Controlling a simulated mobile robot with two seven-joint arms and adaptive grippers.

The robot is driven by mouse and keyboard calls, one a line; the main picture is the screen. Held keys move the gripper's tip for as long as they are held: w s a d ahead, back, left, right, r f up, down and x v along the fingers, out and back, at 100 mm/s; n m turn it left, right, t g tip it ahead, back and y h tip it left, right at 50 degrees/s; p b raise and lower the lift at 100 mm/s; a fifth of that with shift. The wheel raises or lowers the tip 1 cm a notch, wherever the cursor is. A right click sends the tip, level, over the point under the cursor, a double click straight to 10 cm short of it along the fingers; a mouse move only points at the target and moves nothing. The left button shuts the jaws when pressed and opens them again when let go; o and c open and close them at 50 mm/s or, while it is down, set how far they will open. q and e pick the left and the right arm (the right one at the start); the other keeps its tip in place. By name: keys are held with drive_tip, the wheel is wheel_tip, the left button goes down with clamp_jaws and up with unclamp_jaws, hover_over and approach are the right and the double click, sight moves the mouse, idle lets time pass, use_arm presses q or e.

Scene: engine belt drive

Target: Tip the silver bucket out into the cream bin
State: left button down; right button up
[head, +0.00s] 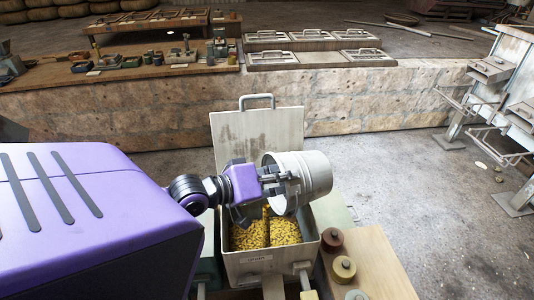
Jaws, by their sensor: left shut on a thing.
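The silver bucket (312,174) is held over the right part of the cream bin (255,262). It lies tilted on its side, its mouth facing left and down. My left gripper (275,182) is shut on the bucket near its rim. The cream bin stands open with its handled lid (257,130) raised behind it. Small yellow pieces (250,236) cover the inside of the bin. A darker orange-brown streak runs below the bucket's mouth; I cannot tell if it is falling material. The inside of the bucket is mostly hidden. My right gripper is not in view.
Round knobbed weights (343,269) stand on a wooden board (372,262) right of the bin. A low stone wall (140,110) with trays and small parts on top runs behind. A grey metal rack (505,80) stands at the right. The floor between is mostly clear.

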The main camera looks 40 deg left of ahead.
use_arm(q)
drive_tip(key=shift+r, duration=0.1)
drive_tip(key=shift+s, duration=0.25)
drive_tip(key=shift+a, duration=0.1)
drive_tip(key=shift+w, duration=0.1)
